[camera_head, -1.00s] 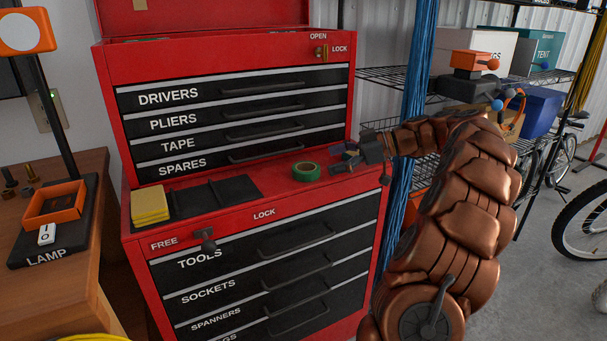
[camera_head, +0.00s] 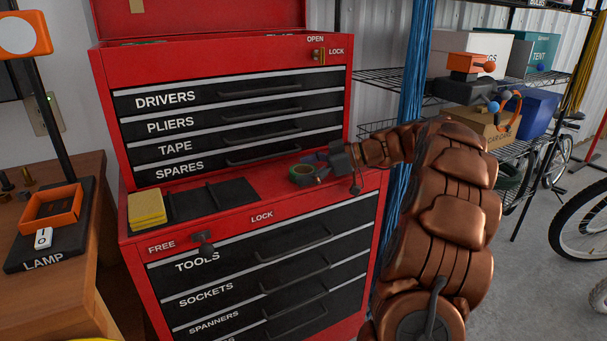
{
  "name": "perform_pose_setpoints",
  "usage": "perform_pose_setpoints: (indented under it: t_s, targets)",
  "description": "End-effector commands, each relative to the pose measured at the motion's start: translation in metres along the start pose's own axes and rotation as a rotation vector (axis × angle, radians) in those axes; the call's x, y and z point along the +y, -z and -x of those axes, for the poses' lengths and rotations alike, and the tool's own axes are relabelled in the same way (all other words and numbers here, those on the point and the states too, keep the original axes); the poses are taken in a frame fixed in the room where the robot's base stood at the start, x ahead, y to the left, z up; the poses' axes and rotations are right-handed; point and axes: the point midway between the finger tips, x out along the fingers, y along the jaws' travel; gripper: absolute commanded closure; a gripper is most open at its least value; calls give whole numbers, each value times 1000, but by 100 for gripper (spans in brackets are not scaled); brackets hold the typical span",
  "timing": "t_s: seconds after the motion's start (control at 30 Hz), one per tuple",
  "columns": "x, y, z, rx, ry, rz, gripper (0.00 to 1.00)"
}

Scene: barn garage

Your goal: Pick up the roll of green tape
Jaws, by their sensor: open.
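The roll of green tape (camera_head: 301,172) lies on the red top ledge of the lower tool chest (camera_head: 225,222), right of the dark tray. My gripper (camera_head: 313,170) is at the roll's right side, low over the ledge, with its fingers open. The fingers partly cover the roll's right part. I cannot tell whether a finger touches the roll or reaches inside its ring. My copper-coloured arm comes in from the right.
A black tray (camera_head: 228,196) and a stack of yellow sponges or pads (camera_head: 147,209) sit left on the ledge. The drawer fronts (camera_head: 235,112) rise behind the roll. Blue hanging cords (camera_head: 413,90) and wire shelving (camera_head: 385,75) stand at the right.

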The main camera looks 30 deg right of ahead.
Motion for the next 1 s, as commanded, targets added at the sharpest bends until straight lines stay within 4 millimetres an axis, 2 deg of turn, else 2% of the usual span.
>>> perform_pose_setpoints:
  t_s: [0.07,0.63,0.87,1.0]
  targets:
    - [0,0,0,0,0,0,3]
    - [0,0,0,0,0,0,62]
    - [0,0,0,0,0,0,62]
    - [1,8,3,1,-1,4,62]
